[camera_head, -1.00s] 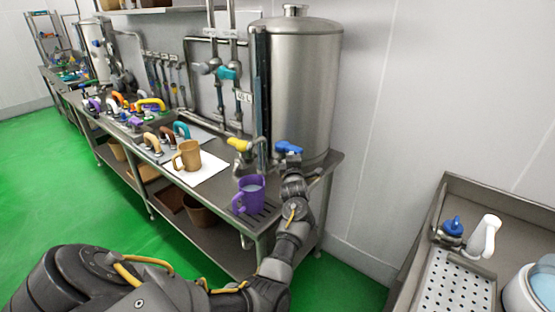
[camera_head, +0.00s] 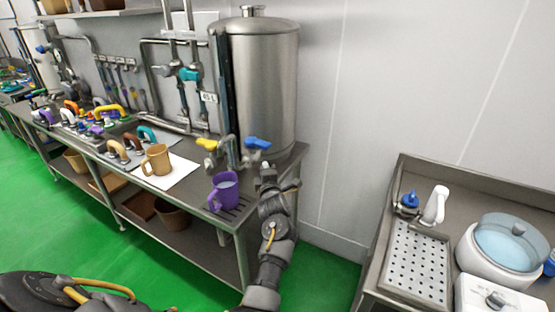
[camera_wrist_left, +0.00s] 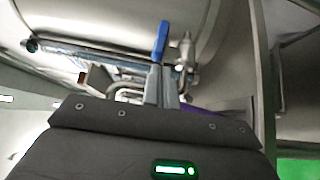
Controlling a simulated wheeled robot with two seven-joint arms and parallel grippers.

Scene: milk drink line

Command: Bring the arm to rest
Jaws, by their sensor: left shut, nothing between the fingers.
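My left gripper (camera_head: 267,168) is shut and empty at the right end of the steel table (camera_head: 297,158). It is just below and right of the blue valve handle (camera_head: 257,142) in the head view, with a small gap showing. In the left wrist view the shut fingers (camera_wrist_left: 163,84) point toward the blue handle (camera_wrist_left: 160,41); whether they touch it is unclear there. My right gripper is not in view.
A steel tank (camera_head: 262,85) stands behind the valves, beside a yellow handle (camera_head: 206,144). A tan mug (camera_head: 156,161) stands on a white sheet (camera_head: 182,172). A sink counter (camera_head: 374,262) is at right, with green floor between.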

